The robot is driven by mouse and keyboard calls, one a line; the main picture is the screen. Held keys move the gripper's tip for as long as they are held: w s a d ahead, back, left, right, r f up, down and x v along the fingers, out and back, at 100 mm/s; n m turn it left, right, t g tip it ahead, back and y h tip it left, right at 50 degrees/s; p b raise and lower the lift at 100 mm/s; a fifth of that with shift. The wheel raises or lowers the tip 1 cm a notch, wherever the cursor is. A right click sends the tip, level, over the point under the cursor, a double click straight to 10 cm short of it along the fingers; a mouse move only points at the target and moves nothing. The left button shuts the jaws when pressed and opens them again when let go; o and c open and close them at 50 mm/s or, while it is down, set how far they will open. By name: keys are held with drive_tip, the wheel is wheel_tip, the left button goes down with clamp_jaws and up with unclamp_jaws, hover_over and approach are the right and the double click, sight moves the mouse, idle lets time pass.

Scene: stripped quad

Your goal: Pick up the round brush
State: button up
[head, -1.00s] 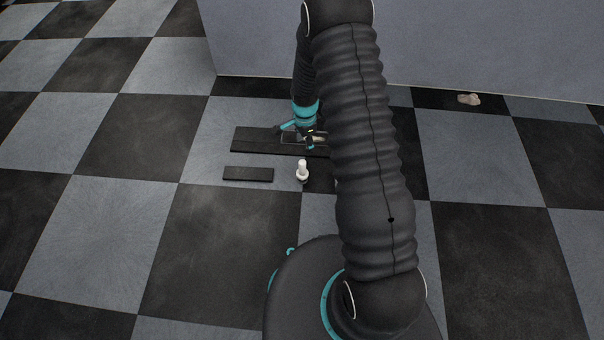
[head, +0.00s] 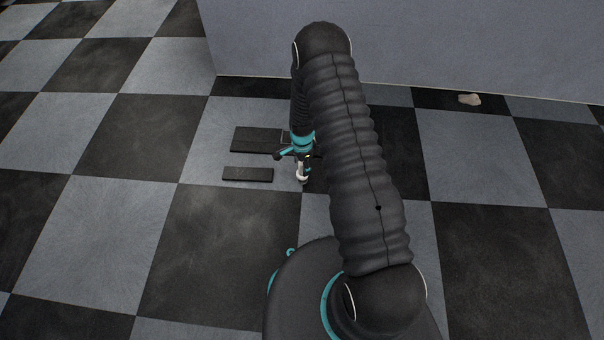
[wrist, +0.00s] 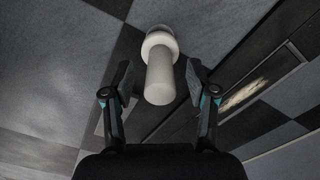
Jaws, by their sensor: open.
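The round brush, a white piece with a round head and a cylindrical handle, stands on the floor in the head view (head: 301,177). In the wrist view the brush (wrist: 160,75) shows between and a little beyond the fingertips, its handle end toward the camera. My gripper (wrist: 158,85) is open, with one finger on each side of the brush and visible gaps on both sides. In the head view my gripper (head: 297,156) is right over the brush and hides its upper part.
A large dark flat slab (head: 250,140) lies behind the brush and a smaller dark slab (head: 247,174) lies to its left. A pale lump (head: 469,99) lies near the grey wall (head: 480,45). The checkered floor at left is clear.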

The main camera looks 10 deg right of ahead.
drive_tip(key=shift+f, duration=0.55)
clamp_jaws()
